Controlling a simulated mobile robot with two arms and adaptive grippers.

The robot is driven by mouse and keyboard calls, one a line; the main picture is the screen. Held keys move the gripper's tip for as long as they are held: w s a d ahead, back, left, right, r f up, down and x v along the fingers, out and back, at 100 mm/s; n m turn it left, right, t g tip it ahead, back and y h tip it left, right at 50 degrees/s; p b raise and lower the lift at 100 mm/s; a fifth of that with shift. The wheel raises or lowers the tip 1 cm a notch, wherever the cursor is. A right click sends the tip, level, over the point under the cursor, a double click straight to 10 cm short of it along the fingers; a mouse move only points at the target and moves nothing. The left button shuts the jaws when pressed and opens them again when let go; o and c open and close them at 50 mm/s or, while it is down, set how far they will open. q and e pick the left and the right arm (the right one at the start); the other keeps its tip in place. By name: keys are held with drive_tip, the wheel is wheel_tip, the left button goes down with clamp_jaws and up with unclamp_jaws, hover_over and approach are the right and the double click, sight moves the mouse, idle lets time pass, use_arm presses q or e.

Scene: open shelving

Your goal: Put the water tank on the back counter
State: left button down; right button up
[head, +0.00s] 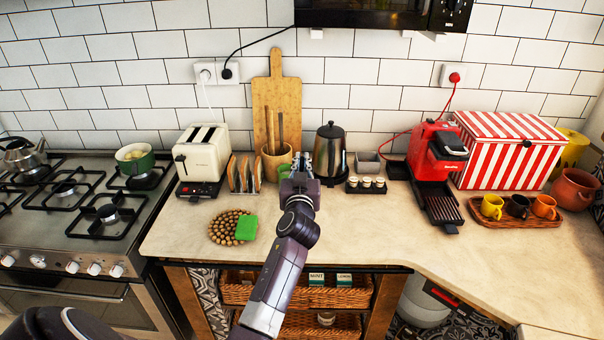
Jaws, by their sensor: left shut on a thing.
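My left gripper (299,166) reaches over the back counter (390,228), in front of the dark kettle and beside the utensil pot. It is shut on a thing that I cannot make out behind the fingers. I cannot clearly identify the water tank. A small grey open box (367,163) stands right of the kettle, apart from my gripper, and may or may not be it. The red coffee machine (438,150) stands further right. My right gripper is not in view.
A kettle (330,150), utensil pot (276,163), toaster (203,152) and small cup stand (366,185) crowd the back. A striped box (507,150) and mug tray (512,222) stand right. The middle front is clear.

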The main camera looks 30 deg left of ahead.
use_arm(q)
drive_tip(key=shift+f+b, duration=0.35)
drive_tip(key=shift+f, duration=1.55)
drive_tip(key=shift+f, duration=0.1)
drive_tip(key=c, duration=2.1)
unclamp_jaws()
drive_tip(key=shift+s, duration=0.1)
drive_tip(key=shift+d, duration=0.1)
drive_tip(key=b+v, duration=0.2)
drive_tip(key=v, duration=1)
drive_tip(key=shift+s+b, duration=0.1)
drive_tip(key=shift+b, duration=0.25)
